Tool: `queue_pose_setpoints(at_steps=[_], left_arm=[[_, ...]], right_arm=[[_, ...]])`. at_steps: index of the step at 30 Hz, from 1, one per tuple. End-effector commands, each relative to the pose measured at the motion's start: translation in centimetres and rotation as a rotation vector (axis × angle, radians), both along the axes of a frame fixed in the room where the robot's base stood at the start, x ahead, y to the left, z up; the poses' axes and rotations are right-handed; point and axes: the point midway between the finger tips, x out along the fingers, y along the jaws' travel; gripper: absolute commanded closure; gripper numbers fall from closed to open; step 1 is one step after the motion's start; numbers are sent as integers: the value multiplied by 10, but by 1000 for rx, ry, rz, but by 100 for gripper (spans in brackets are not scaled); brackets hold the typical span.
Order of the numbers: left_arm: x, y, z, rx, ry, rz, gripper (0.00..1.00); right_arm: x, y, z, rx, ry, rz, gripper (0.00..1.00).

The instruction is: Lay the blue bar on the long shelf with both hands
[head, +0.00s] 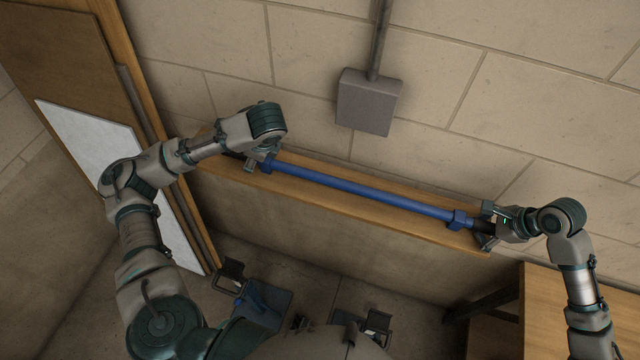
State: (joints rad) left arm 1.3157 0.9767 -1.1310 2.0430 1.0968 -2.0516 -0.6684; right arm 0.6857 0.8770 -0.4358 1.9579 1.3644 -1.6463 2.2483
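The blue bar (360,189) runs lengthwise over the long wooden shelf (330,196) and appears to rest on its top. It has a blue collar near each end and a dark end piece at the right. My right gripper (487,225) is at the bar's right end, with its fingers spread on either side of the dark end piece, and looks open. My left gripper (258,163) is at the bar's left end, beside the left collar. Its fingers are mostly hidden under my wrist, so its grip is unclear.
A wooden table (575,300) is at the lower right. Floor shows below the shelf.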

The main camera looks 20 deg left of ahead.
Motion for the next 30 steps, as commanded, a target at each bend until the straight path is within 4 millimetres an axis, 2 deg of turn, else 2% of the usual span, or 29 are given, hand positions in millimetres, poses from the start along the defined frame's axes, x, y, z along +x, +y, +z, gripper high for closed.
queue_pose_setpoints(at_steps=[6, 14, 17, 24, 30], left_arm=[[-4, -9, 19, 3, 0, 1, 33], [-7, -12, 26, 1, 4, 1, 33], [-7, -12, 26, 1, 3, 1, 33], [-7, -12, 27, 0, 2, 1, 33], [-7, -11, 26, 0, 2, 1, 33]], right_arm=[[0, -1, -2, -5, 5, -3, 38], [0, -1, 1, -6, 4, -4, 38], [-2, -5, 11, -7, 2, -4, 38], [-12, -19, 49, -6, -3, -4, 38], [-17, -27, 70, -7, -2, -4, 38]])
